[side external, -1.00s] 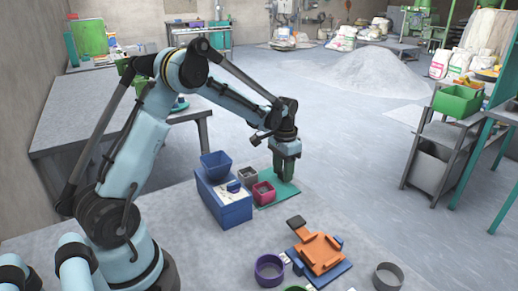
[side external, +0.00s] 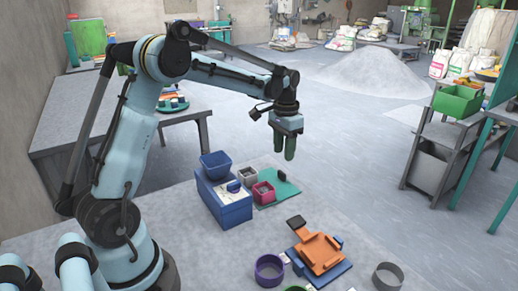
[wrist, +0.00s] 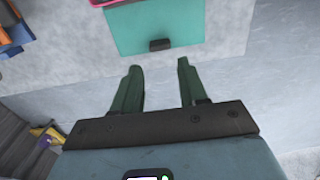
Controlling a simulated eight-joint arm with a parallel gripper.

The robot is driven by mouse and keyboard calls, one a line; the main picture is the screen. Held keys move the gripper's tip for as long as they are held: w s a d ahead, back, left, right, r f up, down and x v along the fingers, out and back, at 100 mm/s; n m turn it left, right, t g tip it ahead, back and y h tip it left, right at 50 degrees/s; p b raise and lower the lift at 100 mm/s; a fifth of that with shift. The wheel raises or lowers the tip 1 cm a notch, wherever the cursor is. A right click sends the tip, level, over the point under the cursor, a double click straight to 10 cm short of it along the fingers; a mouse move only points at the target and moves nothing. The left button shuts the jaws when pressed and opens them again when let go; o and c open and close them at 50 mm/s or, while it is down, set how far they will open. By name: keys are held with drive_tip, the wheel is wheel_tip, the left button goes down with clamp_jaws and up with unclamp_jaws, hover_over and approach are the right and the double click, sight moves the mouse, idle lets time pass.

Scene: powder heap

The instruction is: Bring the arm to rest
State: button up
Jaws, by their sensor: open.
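My gripper (side external: 290,148) hangs fingers-down in the air above the right end of the green mat in the side view. In the wrist view its two green fingers (wrist: 158,88) stand apart with nothing between them. The green mat (side external: 268,195) lies on the table and also shows in the wrist view (wrist: 185,25). A small dark block (side external: 281,175) sits at the mat's far edge, apart from my fingers; it also shows in the wrist view (wrist: 160,44).
A blue box (side external: 228,212) with a blue bin (side external: 216,165) on top stands left of the mat. A pink cup (side external: 263,192) and a grey cup (side external: 247,176) stand beside it. An orange fixture (side external: 320,252), a purple ring (side external: 269,270) and a grey ring (side external: 388,275) are in front.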

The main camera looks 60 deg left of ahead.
drive_tip(key=shift+r, duration=0.1)
drive_tip(key=shift+s+d+r, duration=0.15)
drive_tip(key=shift+d+r, duration=0.1)
drive_tip(key=shift+d, duration=0.05)
drive_tip(key=s+d+r+t, duration=0.3)
drive_tip(key=s+d+r, duration=0.3)
drive_tip(key=d, duration=0.1)
drive_tip(key=s+d+f+t, duration=0.1)
drive_tip(key=s+d+t, duration=0.3)
drive_tip(key=s+d, duration=0.3)
drive_tip(key=shift+s+f, duration=0.35)
drive_tip(key=shift+s, duration=0.95)
